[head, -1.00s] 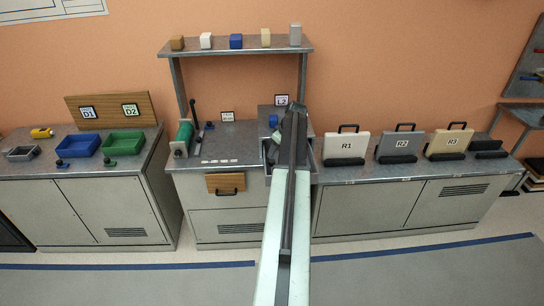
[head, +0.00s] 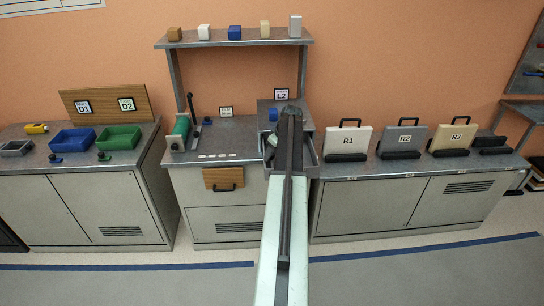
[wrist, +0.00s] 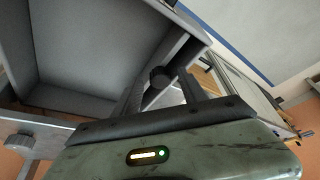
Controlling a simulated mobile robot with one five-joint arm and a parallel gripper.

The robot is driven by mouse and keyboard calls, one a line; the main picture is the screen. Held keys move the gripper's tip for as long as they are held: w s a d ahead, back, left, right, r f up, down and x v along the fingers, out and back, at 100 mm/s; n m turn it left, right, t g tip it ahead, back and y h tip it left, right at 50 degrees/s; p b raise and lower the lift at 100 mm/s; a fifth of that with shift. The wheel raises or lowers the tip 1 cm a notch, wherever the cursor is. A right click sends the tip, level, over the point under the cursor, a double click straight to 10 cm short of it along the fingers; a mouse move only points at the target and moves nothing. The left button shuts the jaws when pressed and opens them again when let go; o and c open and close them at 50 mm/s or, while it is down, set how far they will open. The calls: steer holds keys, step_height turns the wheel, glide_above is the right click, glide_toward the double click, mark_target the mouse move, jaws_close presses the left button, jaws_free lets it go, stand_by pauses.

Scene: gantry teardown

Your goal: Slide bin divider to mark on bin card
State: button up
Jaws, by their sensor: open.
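In the head view, an open grey bin (head: 311,167) sticks out below the L2 card (head: 281,94), largely hidden behind my arm. In the wrist view, the grey bin's empty-looking inside (wrist: 85,45) fills the upper left. My gripper (wrist: 162,82) is open at the bin's edge, its dark fingers on either side of a round black knob (wrist: 160,77). I cannot tell whether they touch it. A second, grey knob (wrist: 18,141) shows at the lower left. I cannot tell which part is the divider, and no mark is readable.
A green roller (head: 181,131) with a lever stands on the bench to the left. Cases R1 (head: 342,141), R2 (head: 402,140) and R3 (head: 453,139) stand to the right. A shelf with several blocks (head: 235,33) is above. The floor in front is clear.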

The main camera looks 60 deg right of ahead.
jaws_close()
stand_by(1.3)
